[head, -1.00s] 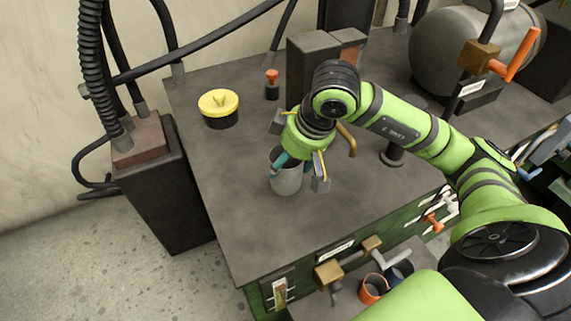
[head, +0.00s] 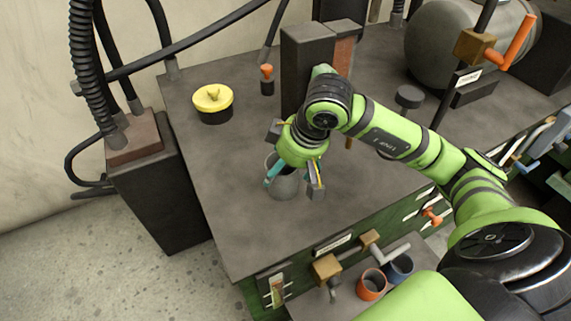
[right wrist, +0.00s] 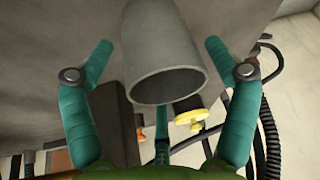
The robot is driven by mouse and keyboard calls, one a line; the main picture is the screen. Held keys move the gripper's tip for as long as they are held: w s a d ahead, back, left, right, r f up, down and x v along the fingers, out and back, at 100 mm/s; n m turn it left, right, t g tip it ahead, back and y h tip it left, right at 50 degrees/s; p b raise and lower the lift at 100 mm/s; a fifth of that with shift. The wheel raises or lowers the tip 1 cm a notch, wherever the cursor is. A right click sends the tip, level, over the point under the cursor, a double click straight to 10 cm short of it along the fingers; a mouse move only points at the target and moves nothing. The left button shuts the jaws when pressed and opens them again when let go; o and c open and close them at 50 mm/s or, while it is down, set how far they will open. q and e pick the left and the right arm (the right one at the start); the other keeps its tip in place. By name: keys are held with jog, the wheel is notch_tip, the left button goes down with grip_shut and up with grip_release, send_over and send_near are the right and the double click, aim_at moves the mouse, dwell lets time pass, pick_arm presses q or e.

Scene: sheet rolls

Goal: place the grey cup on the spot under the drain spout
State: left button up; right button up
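The grey cup (head: 284,187) stands upright on the dark grey bench top (head: 235,200) in the head view. My right gripper (head: 293,180) is over it with a teal finger on each side. In the right wrist view the cup (right wrist: 165,60) shows its open mouth between the two fingers (right wrist: 158,50), with a gap visible on both sides. The gripper is open. A brass pipe end (head: 348,143) shows beside a dark box, mostly behind my right arm. I cannot tell if it is the drain spout. My left gripper is out of view.
A yellow-lidded pot (head: 212,99) and a small orange-topped item (head: 267,78) stand behind. The tall dark box (head: 305,65) is close to my arm. The bench's front left is clear.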

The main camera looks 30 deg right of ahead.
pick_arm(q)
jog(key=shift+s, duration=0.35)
